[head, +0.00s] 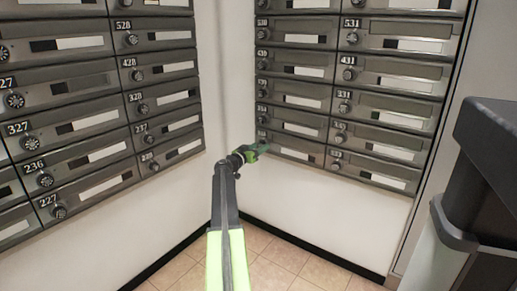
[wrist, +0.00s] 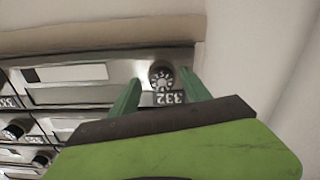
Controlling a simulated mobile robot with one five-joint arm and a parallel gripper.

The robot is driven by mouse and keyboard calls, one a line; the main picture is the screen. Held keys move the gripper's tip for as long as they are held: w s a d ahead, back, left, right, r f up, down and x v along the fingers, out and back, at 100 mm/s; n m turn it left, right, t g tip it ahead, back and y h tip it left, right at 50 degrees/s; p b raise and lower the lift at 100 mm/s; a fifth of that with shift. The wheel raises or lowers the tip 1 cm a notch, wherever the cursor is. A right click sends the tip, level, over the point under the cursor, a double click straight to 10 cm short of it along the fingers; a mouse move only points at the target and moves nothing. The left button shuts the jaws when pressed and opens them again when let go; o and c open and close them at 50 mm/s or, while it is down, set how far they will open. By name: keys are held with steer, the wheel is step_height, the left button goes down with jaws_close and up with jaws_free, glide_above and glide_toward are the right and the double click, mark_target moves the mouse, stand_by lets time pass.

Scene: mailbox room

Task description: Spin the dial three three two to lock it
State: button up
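The dial (wrist: 160,75) is a round dark knob with white marks on a grey metal mailbox door. Its label (wrist: 170,97), which reads 332, appears inverted beside it in the wrist view. My gripper (wrist: 160,78) is open, with one green finger on each side of the dial and a visible gap to it. I cannot tell how deep the fingertips reach. In the head view my gripper (head: 262,149) is at the lower left corner of the right mailbox bank, by the bottom-row door (head: 297,150). The dial is hidden there by my gripper.
A left mailbox bank (head: 90,95) with several numbered dials stands across the corner. Neighbouring dials (wrist: 15,129) sit close by in the wrist view. A white wall (head: 300,195) is below. A dark bin-like object (head: 490,170) stands at the right.

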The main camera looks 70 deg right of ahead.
steer(key=v, duration=1.7)
steer(key=shift+a, duration=0.2)
steer(key=shift+w, duration=0.1)
